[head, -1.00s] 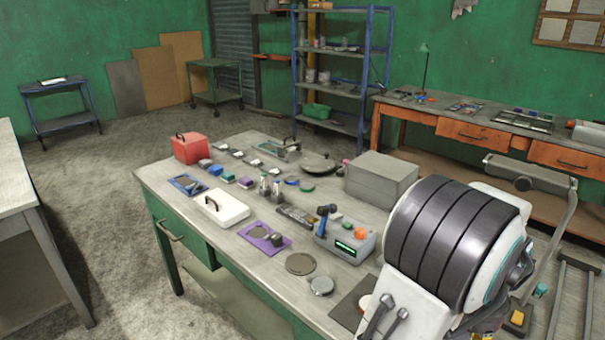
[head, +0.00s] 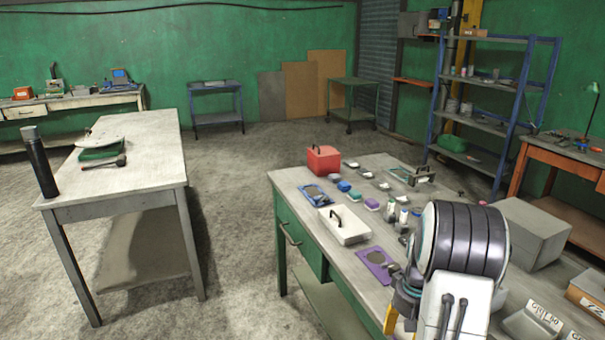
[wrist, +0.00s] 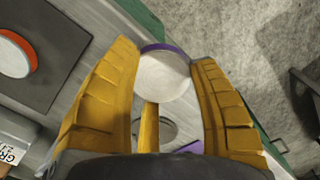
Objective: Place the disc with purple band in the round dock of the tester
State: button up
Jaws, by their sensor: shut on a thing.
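In the wrist view, the disc with purple band (wrist: 165,78) has a pale round face, and the purple shows along its far edge. My gripper (wrist: 164,55) is shut on it, with one yellow finger on each side. The disc appears held above the bench edge. In the head view, part of a yellow finger (head: 388,319) shows beside the bench's front edge, and the disc cannot be made out. I cannot make out the tester or its round dock; my arm covers that part of the bench.
A purple plate (head: 377,258) and a white case (head: 343,228) lie on the green bench (head: 294,187). A red box (head: 323,160) stands at its far end. An orange-banded disc (wrist: 14,54) lies on a dark mat (wrist: 62,50). Floor is clear between the benches.

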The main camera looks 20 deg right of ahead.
jog(key=w+a+f+n, duration=0.2)
jog(key=w+a, duration=0.2)
jog(key=a, duration=0.4)
jog(key=w+a+f+n, duration=0.2)
jog(key=w+a, duration=0.2)
jog(key=a, duration=0.5)
jog(key=w+a+f+n, duration=0.1)
jog(key=w+a, duration=0.3)
jog(key=a, duration=0.4)
jog(key=shift+w+a+f+n, duration=0.3)
jog(key=shift+a+f+n, duration=0.1)
jog(key=shift+n, duration=0.1)
